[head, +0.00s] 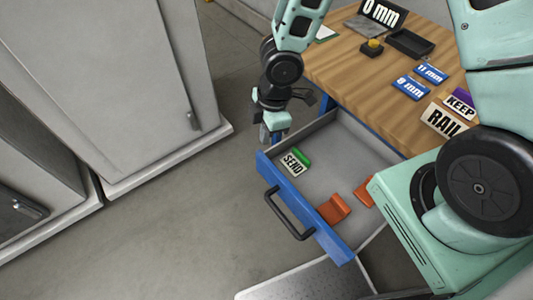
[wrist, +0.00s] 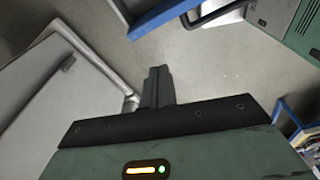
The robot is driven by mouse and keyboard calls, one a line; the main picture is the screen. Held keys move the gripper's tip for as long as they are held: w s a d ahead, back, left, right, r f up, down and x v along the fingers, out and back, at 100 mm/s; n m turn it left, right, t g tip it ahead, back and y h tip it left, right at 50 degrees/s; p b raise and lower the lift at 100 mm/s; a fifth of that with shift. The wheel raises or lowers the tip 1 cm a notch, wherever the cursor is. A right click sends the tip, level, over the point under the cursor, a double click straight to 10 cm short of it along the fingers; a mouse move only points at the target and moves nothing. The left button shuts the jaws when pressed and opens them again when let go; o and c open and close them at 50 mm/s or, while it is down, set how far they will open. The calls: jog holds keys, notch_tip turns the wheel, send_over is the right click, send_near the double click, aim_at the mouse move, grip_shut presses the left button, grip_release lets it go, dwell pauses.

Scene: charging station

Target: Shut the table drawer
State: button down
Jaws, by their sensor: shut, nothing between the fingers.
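The table drawer (head: 325,152) is pulled well out from under the wooden table. Its blue front (head: 274,178) carries a black bar handle (head: 287,217) facing the lower left. My gripper (head: 270,137) points down near the far left corner of the drawer, close to the end of the blue front. I cannot tell whether it touches the drawer. In the wrist view the fingers (wrist: 157,86) are together with nothing between them. A blue edge that looks like the drawer front (wrist: 162,16) shows at the top there, with a dark handle beside it.
The drawer holds a green-topped SEND block (head: 293,162) and orange pieces (head: 335,208). The table top (head: 345,75) bears signs, blue 8 mm and 11 mm blocks and a black tray (head: 410,43). Grey cabinets (head: 105,80) stand at the left. Floor (head: 180,215) before the handle is clear.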

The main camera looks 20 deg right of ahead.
aim_at(266, 164)
jog(key=s+a+f+n+g+y+b, duration=0.1)
jog(key=a+f+n+b, duration=0.1)
jog(key=f, duration=0.5)
jog(key=s+a+f+n+y+b, duration=0.1)
jog(key=a+f, duration=0.1)
jog(key=f, duration=0.5)
jog(key=shift+w+d+r+p, duration=0.15)
jog(key=shift+w+d+p, duration=0.1)
jog(key=shift+d, duration=0.4)
jog(key=shift+w+d+r+p, duration=0.1)
jog(key=shift+w+d+p, duration=0.2)
jog(key=shift+d, duration=0.35)
jog(key=shift+w+d+r+p, duration=0.15)
jog(key=shift+w+d+p, duration=0.1)
jog(key=shift+d, duration=0.4)
